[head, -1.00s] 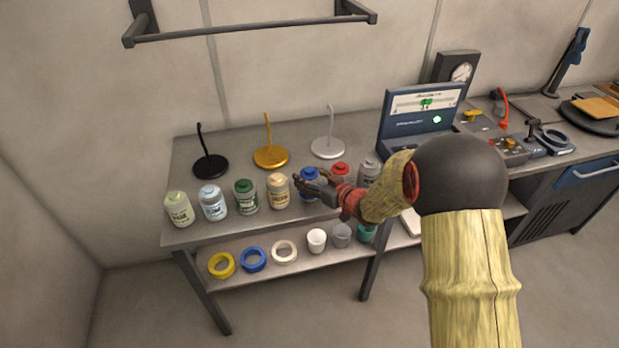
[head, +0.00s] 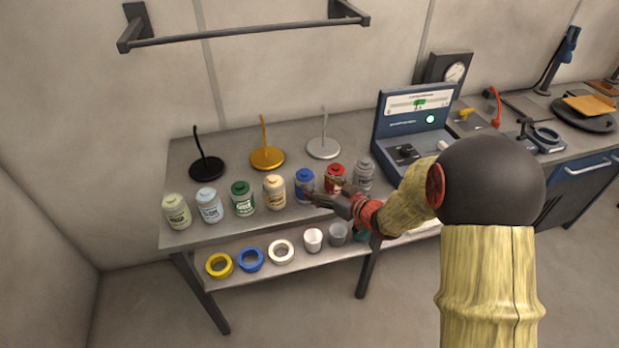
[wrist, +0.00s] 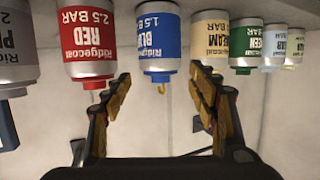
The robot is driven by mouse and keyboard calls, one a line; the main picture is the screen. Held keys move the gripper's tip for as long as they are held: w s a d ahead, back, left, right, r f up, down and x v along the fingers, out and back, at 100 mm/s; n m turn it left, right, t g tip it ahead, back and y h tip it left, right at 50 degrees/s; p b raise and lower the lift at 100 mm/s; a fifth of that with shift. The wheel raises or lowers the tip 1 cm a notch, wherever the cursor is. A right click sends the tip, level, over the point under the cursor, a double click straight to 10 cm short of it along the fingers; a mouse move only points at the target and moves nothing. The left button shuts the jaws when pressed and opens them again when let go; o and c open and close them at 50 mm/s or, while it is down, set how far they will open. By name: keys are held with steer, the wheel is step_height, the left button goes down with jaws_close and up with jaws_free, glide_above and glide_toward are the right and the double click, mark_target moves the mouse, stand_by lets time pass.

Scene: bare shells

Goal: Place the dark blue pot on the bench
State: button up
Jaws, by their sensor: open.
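The dark blue pot (head: 305,184) stands upright in a row of pots on the grey table top (head: 235,224). In the wrist view, which shows the pots upside down, the same pot (wrist: 158,32) has a "BLUE 1.5 BAR" label and lies ahead, centred between my fingers. My gripper (head: 322,191) is open and empty, just to the right of and in front of this pot. It also shows in the wrist view (wrist: 158,75), with a finger on each side and a gap between the fingertips and the pot's body.
The red pot (head: 335,178) and cream pot (head: 274,192) stand close on either side. Black, orange and silver stands (head: 323,148) are behind. Rings and cups sit on the lower shelf (head: 300,254). A blue case (head: 405,118) and another bench are at right.

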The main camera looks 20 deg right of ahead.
steer(key=s+d+r+m+g+h, duration=0.1)
steer(key=s+d+r+m+h, duration=0.2)
steer(key=s+r, duration=0.35)
steer(key=s+d+r+g+h, duration=0.2)
steer(key=s+d+r+h, duration=0.25)
steer(key=r, duration=0.35)
steer(key=s+a+r+g+y, duration=0.1)
steer(key=s+a, duration=0.4)
steer(key=s, duration=0.6)
steer(key=s+a+r+m+g, duration=0.1)
steer(key=s+a+g, duration=0.2)
steer(key=s, duration=0.9)
steer(key=shift+s+a+r+m+g+y+p, duration=0.15)
steer(key=shift+a+r+m+g+y+p, duration=0.2)
steer(key=shift+a, duration=0.8)
steer(key=shift+f, duration=0.1)
steer(key=shift+c, duration=0.3)
